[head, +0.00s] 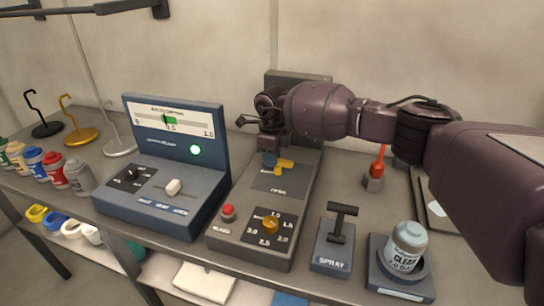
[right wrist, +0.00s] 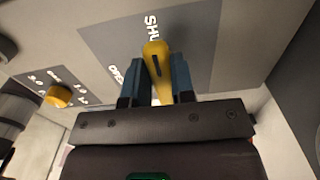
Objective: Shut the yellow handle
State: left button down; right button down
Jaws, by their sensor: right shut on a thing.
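The yellow handle (head: 285,165) sits on a dark label plate on the grey control box (head: 240,205) in the middle of the bench. My right gripper (head: 270,160) reaches down over it from the right. In the right wrist view, the yellow handle (right wrist: 157,62) lies between the two blue fingers of my right gripper (right wrist: 160,80), which is shut on it. Printed words show on the plate beside the handle, partly covered. My left gripper is not in view.
The same box carries a yellow knob (head: 270,224) and a red button (head: 228,211). A blue console (head: 150,208) stands to its left. A spray lever unit (head: 335,240) and a can (head: 407,245) on a stand are to its right.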

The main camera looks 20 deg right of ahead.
jog(key=c, duration=1.1)
grip_release()
jog(key=shift+o, duration=0.7)
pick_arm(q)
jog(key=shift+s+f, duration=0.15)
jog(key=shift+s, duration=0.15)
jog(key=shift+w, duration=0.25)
pick_arm(e)
notch_tip(320, 180, up, 11)
